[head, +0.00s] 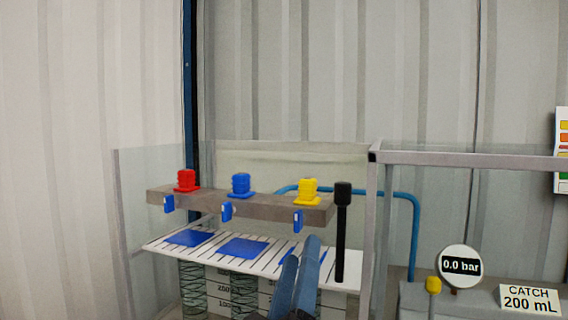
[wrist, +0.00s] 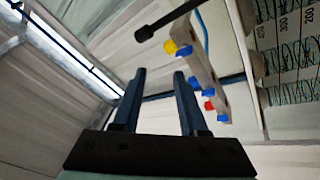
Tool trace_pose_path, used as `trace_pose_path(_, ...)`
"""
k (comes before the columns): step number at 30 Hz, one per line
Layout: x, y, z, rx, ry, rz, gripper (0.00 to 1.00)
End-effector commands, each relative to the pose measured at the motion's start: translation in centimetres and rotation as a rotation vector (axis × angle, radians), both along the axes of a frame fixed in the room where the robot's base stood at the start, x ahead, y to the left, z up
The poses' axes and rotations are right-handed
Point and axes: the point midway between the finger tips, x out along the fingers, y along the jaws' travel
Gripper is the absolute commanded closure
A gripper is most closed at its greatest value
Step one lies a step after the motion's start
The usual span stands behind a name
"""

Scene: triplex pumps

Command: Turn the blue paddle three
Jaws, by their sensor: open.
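Three small blue paddles hang along the front of a grey-brown bar (head: 265,206) in the head view: a left one (head: 168,204), a middle one (head: 227,211) and a right one (head: 298,220). On top of the bar sit a red knob (head: 186,181), a blue knob (head: 240,185) and a yellow knob (head: 308,191). No numbers show on the paddles. My gripper (head: 301,250) is open and empty, appearing just below the right paddle in the picture. The wrist view shows its two spread fingers (wrist: 159,72), with the bar (wrist: 205,70) to their right.
A black-topped upright lever (head: 342,230) stands right of the bar. Clear panels and a grey frame (head: 460,159) surround the pumps. A gauge reading 0.0 bar (head: 460,266) and a "CATCH 200 mL" sign (head: 530,299) are at lower right. A blue pipe (head: 414,240) runs behind.

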Motion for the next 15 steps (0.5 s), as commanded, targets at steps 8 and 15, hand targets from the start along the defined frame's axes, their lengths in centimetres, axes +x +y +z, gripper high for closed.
trace_pose_path(8,2.4,0.8,1.5,-0.457,0.258,-0.214,0.57)
trace_pose_path(15,2.8,1.6,1.5,-0.896,0.458,-0.345,0.57)
